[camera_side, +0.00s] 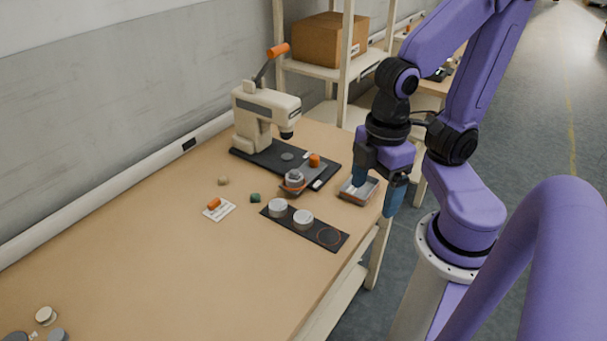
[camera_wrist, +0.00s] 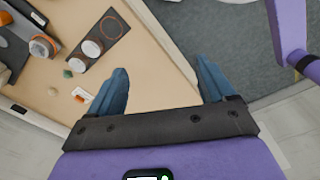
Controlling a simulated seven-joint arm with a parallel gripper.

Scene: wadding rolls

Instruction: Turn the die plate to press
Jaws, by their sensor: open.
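The cream press (camera_side: 262,112) with an orange-tipped lever stands on a black base (camera_side: 244,152) near the wall. The grey die plate (camera_side: 309,172), with an orange knob (camera_side: 314,160), lies at the base's front right end, out from under the press head. A round grey die (camera_side: 295,177) with an orange band sits at its near side; it also shows at the left of the wrist view (camera_wrist: 42,46). My gripper (camera_side: 378,186) is open and empty at the table's right edge, apart from the plate. In the wrist view its blue fingers (camera_wrist: 161,72) are spread.
A small metal tray (camera_side: 349,193) is right beside my gripper. A dark mat (camera_side: 313,234) holds two white rolls (camera_side: 278,207) and an orange ring mark. A small green piece (camera_side: 255,198) and a white card (camera_side: 220,211) lie to its left. The front table is mostly clear.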

